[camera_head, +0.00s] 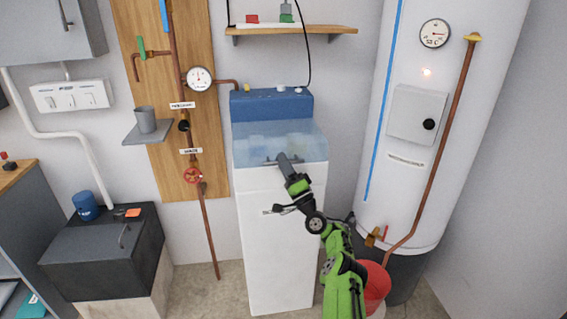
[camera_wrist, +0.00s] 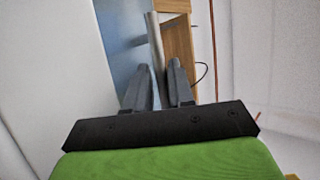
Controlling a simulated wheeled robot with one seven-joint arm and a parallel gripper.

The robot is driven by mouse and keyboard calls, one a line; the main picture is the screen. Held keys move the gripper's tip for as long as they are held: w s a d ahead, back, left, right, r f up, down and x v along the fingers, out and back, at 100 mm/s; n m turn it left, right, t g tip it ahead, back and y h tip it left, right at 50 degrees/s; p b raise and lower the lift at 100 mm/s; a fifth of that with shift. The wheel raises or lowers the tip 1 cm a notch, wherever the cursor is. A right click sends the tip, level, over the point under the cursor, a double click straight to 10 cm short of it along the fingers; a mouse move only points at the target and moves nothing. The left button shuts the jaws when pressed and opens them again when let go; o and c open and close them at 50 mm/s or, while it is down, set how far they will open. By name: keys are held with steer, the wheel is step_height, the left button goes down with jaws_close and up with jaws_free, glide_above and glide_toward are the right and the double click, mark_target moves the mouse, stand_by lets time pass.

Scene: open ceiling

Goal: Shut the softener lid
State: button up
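The softener (camera_head: 277,245) is a tall white cabinet with a blue control panel (camera_head: 270,106) at its top back. Its lid (camera_head: 308,147) is translucent pale blue and spans the top in front of the panel; I cannot tell how far it is raised. A grey bar handle (camera_head: 268,161) runs along the lid's front edge. My gripper (camera_head: 284,158) is at this handle, partly covering it. In the wrist view, my gripper (camera_wrist: 160,68) has its two fingers apart, with the grey bar (camera_wrist: 154,38) between them. A gap shows between the fingers; I cannot see contact.
A wooden shelf (camera_head: 320,30) hangs above the softener. A white tank (camera_head: 400,170) with a copper pipe stands to the right, and a red bucket (camera_head: 376,282) is low beside my arm. A wooden pipe board (camera_head: 160,80) and black box (camera_head: 100,260) are left.

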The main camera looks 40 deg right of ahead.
steer(key=shift+o, duration=0.9)
steer(key=shift+f, duration=0.1)
steer(key=p+v, duration=0.4)
steer(key=v, duration=1.1)
steer(key=shift+s, duration=0.35)
steer(key=shift+f, duration=0.1)
